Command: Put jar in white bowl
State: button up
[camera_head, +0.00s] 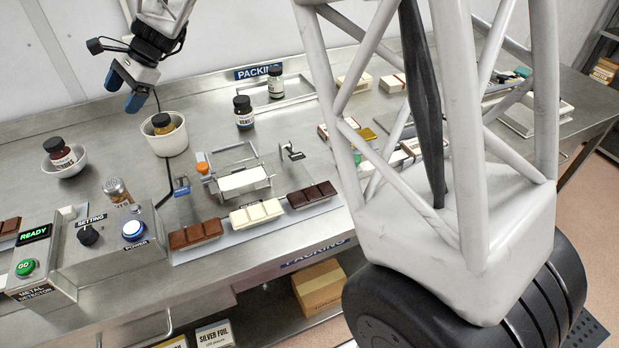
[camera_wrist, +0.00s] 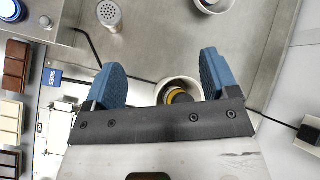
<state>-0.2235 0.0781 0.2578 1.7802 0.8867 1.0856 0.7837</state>
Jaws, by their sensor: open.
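A dark-lidded jar with yellow on it (camera_head: 162,122) stands inside a deep white bowl (camera_head: 168,144) at the back of the steel table. In the wrist view the bowl's rim (camera_wrist: 182,81) and the jar (camera_wrist: 177,96) show between my fingers, partly hidden by the gripper body. My gripper (camera_head: 124,91) is open and empty, with blue fingers, raised above and left of the bowl in the head view. It also shows in the wrist view (camera_wrist: 160,82). A dark-lidded jar with a red label (camera_head: 60,154) leans in a shallow, pale bowl (camera_head: 66,171) at the left.
Two dark-lidded jars stand to the right, one on the table (camera_head: 243,113) and one in a shallow tray (camera_head: 275,83). A metal-topped shaker (camera_head: 117,191) stands near the control box (camera_head: 110,245). Chocolate bars (camera_head: 256,215) lie in front. A black cable runs beside the white bowl.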

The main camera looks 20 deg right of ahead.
jog(key=s+d+n+t+h, duration=0.1)
jog(key=s+d+n+h, duration=0.2)
jog(key=s+d, duration=0.6)
jog(key=s+d+f+n+t+h, duration=0.1)
jog(key=s+d+n+h, duration=0.2)
jog(key=s+d, duration=0.7)
jog(key=s+d+n+t+h, duration=0.1)
jog(key=s+d+n+h, duration=0.2)
jog(key=s+d, duration=0.7)
jog(key=s+n, duration=0.2)
jog(key=s, duration=1.1)
jog(key=shift+f, duration=0.25)
